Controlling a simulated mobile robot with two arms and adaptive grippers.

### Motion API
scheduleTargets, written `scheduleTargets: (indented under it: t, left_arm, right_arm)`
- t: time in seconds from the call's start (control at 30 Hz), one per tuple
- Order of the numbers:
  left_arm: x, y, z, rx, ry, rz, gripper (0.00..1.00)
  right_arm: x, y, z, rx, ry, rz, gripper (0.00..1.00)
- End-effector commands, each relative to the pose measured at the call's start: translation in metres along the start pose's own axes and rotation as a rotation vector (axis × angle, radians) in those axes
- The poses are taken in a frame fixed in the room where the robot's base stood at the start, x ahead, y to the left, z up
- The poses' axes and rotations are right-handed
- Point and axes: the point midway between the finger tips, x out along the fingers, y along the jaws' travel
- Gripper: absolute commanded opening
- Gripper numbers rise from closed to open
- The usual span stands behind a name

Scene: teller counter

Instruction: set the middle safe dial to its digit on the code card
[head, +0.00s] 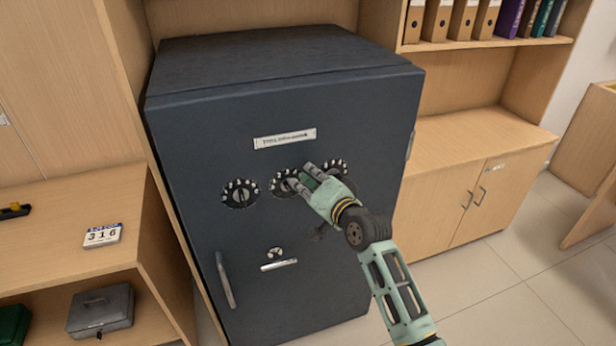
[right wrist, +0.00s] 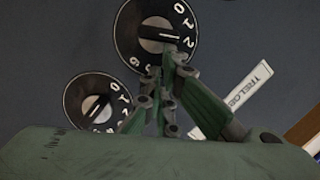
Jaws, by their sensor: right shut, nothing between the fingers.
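The dark safe (head: 285,125) has a row of three black dials with white digits. The middle dial (head: 283,187) is partly hidden by my right gripper (head: 299,175). The left dial (head: 240,193) is clear, and the right dial (head: 336,168) shows partly behind the gripper. The code card (head: 102,236) on the left shelf reads 316. In the right wrist view my right gripper (right wrist: 170,72) is shut and empty at the edge of the middle dial (right wrist: 150,25). Its white pointer line points right there, roughly toward the 1 and 2. I cannot tell if the fingers touch it.
The safe has a name plate (head: 285,138), a handle (head: 226,280) and a small keyhole fitting (head: 276,254). A grey cash box (head: 100,311) sits on the lower left shelf. A cabinet (head: 470,195) stands to the right. The floor at the lower right is clear.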

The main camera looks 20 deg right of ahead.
Motion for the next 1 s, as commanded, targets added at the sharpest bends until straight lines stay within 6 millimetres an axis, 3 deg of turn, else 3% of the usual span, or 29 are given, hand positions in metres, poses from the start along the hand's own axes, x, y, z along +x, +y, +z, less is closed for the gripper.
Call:
scheduleTargets:
  t: [0.6, 1.0]
  left_arm:
    - [-0.047, 0.000, -0.004, -0.001, 0.000, 0.000, 0.00]
    - [-0.058, 0.000, -0.005, -0.001, 0.000, 0.001, 0.00]
  right_arm:
    - [0.002, -0.016, 0.008, -0.270, -0.004, 0.069, 0.00]
    - [0.003, -0.019, 0.013, -0.307, -0.003, 0.078, 0.00]
